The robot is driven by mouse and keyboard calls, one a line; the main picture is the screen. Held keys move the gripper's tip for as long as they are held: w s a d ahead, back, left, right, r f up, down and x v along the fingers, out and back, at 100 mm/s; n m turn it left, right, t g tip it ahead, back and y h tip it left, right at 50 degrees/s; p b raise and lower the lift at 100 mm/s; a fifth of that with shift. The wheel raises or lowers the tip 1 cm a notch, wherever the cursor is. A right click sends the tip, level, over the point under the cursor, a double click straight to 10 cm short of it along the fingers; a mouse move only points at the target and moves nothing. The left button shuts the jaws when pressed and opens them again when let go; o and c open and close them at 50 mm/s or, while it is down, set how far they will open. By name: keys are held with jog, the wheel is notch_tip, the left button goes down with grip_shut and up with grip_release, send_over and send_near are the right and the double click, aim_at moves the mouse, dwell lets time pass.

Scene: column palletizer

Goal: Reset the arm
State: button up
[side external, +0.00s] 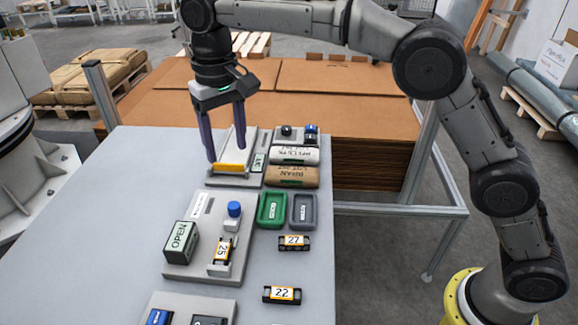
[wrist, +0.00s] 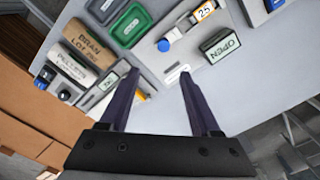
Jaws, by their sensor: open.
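My gripper (side external: 226,155) points down above the grey table (side external: 110,215), over the rear board (side external: 230,180) with a white sloped plate and a yellow front strip. Its two dark purple fingers are spread apart, and no object shows between them. In the wrist view the open gripper (wrist: 158,73) shows bare table and part of a white label between its fingertips. How high the fingertips are above the board is hard to tell.
White (side external: 294,155) and brown (side external: 292,176) sacks lie right of the gripper. Green (side external: 271,208) and grey (side external: 302,211) trays, an OPEN box (side external: 180,241), a blue knob (side external: 235,209) and numbered blocks 25 (side external: 222,250), 27 (side external: 293,243) and 22 (side external: 282,295) stand nearer. The table's left side is clear.

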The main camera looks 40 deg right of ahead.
jog(key=s+d+r+m+t, duration=0.2)
jog(key=s+d+r, duration=0.2)
jog(key=d+r, duration=0.65)
jog(key=s+d+r+t, duration=0.2)
jog(key=s+d+r, duration=0.2)
jog(key=s+d, duration=0.5)
jog(key=s+d+f+t, duration=0.1)
jog(key=s+d+f, duration=0.15)
jog(key=s, duration=0.35)
jog(key=s+d+f, duration=0.1)
jog(key=s+f, duration=0.2)
jog(key=s, duration=0.4)
jog(key=s+d+f+n, duration=0.1)
jog(key=s+f, duration=0.4)
jog(key=f, duration=0.5)
jog(key=shift+d+f+n+t, duration=0.2)
jog(key=shift+f+n+t, duration=0.15)
jog(key=shift+n, duration=0.15)
